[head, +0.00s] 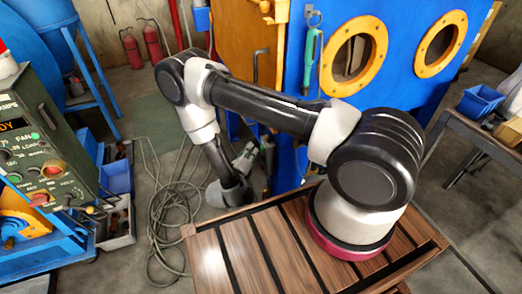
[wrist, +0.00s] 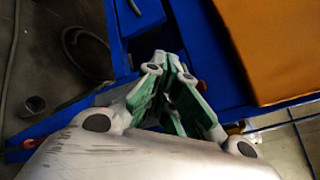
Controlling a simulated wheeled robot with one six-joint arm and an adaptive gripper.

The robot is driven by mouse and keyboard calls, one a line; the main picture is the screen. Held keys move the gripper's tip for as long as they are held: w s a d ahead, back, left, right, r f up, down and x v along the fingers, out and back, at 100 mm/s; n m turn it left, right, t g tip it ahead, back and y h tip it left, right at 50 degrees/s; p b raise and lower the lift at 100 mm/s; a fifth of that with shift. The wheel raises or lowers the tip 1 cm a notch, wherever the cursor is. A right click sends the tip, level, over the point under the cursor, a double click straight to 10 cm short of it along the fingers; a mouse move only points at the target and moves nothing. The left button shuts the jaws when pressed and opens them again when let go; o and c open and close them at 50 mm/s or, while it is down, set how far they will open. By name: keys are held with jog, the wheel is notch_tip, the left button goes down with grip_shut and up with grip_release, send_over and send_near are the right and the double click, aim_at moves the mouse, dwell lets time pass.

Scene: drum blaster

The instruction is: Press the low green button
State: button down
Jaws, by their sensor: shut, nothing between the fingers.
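A dark green control panel (head: 22,118) stands at the left edge of the head view. A green button (head: 14,177) sits low on its left side, and a smaller green light or button (head: 36,136) sits higher, near the "FAN" label. My gripper (head: 246,155) points down in front of the blue cabinet, well to the right of the panel and apart from it. In the wrist view my gripper (wrist: 168,62) is shut, with its green-sided fingers together and nothing between them. The green button does not show in the wrist view.
A blue cabinet (head: 338,120) with round orange-rimmed ports is behind my arm. Coiled cables (head: 172,215) lie on the floor between the panel and my arm. A blue bin (head: 118,177) and a grey tray (head: 118,240) stand beside the panel. The floor around the cables is otherwise open.

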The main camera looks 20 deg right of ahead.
jog(key=shift+d, duration=0.2)
jog(key=shift+d, duration=0.5)
dwell(0.6)
jog(key=shift+a, duration=0.9)
jog(key=shift+a, duration=2.5)
